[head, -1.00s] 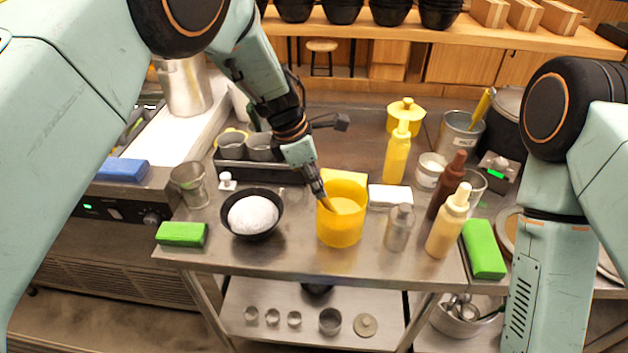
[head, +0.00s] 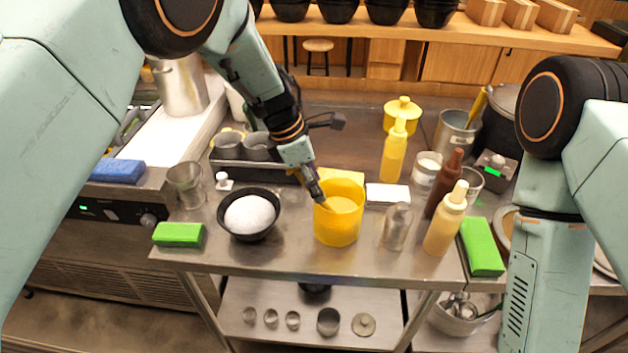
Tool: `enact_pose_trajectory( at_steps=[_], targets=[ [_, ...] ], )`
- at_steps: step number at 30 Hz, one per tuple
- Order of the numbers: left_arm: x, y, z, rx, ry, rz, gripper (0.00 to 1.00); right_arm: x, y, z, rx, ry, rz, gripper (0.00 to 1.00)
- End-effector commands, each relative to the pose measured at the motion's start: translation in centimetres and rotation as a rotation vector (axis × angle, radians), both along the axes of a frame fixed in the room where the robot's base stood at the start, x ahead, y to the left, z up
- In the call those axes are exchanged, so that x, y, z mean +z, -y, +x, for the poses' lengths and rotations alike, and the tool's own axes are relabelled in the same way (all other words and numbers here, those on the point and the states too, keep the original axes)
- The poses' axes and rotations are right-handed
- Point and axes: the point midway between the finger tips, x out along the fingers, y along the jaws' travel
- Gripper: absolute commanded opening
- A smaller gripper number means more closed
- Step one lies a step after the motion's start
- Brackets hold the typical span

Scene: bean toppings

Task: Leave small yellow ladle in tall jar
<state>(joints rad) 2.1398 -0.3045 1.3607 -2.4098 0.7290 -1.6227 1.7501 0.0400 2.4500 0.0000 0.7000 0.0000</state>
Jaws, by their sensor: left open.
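The tall yellow jar (head: 338,228) stands upright near the front middle of the steel table. Something yellow-orange shows inside its mouth; I cannot tell the ladle from the jar's inside. My left gripper (head: 320,200) points down at the jar's left rim, its tip at the mouth. It is open, and its fingertips are partly hidden at the rim. My right gripper is outside the picture; only my right arm shows at the right.
A black bowl of white food (head: 249,215) stands left of the jar. A clear bottle (head: 397,228) and a cream squeeze bottle (head: 446,222) stand to its right. Green blocks (head: 179,235) lie near the table's edges.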

Motion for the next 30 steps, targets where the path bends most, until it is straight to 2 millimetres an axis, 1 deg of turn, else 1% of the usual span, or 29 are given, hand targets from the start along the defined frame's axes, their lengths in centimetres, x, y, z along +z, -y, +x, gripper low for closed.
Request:
enact_pose_trajectory(
  at_steps=[2, 5, 15, 19, 24, 30],
  targets=[
    [0.3, -0.1, 0.0, 0.000, 0.001, 0.000, 0.48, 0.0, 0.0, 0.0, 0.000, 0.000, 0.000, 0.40],
    [1.3, -0.5, 0.0, 0.000, 0.001, 0.000, 0.48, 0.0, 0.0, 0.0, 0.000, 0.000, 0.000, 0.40],
    [7.7, -2.7, -0.5, 0.001, 0.003, -0.001, 0.48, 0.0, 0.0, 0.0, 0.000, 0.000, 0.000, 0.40],
    [9.7, -3.3, -0.6, 0.001, 0.002, -0.002, 0.48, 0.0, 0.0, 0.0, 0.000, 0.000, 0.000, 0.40],
    [11.0, -3.8, -0.8, 0.000, 0.000, 0.000, 0.48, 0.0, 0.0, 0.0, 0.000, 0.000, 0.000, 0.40],
    [11.3, -3.9, -0.8, 0.000, 0.000, 0.000, 0.48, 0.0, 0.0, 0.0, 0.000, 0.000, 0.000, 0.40]
  ],
)
